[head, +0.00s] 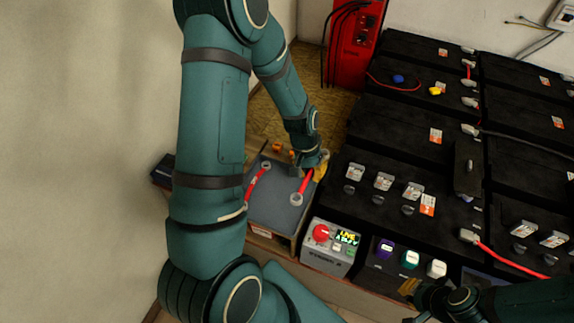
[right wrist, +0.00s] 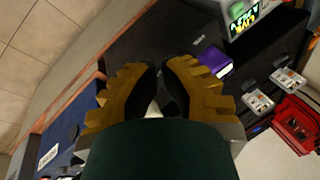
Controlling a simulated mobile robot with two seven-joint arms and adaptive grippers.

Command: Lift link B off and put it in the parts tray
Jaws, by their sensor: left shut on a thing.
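My left gripper (head: 320,170) is shut on a red link (head: 305,183) at the right side of the grey parts tray (head: 272,213). The link has a pale ring end, which shows over the tray floor; its other end is hidden by the gripper. I cannot tell whether it touches the tray, and I read no letter on it. A second red link (head: 257,182) with ring ends lies in the left of the tray. My right gripper (head: 408,289) is low at the front of the battery bench. In the right wrist view its fingers (right wrist: 162,80) stand apart with nothing between them.
Black batteries (head: 380,165) with terminals fill the bench right of the tray. A lit tester box (head: 330,248) stands by the tray's front right corner. Purple, teal and white caps (head: 410,259) sit in front of the batteries. A red cabinet (head: 355,45) stands behind.

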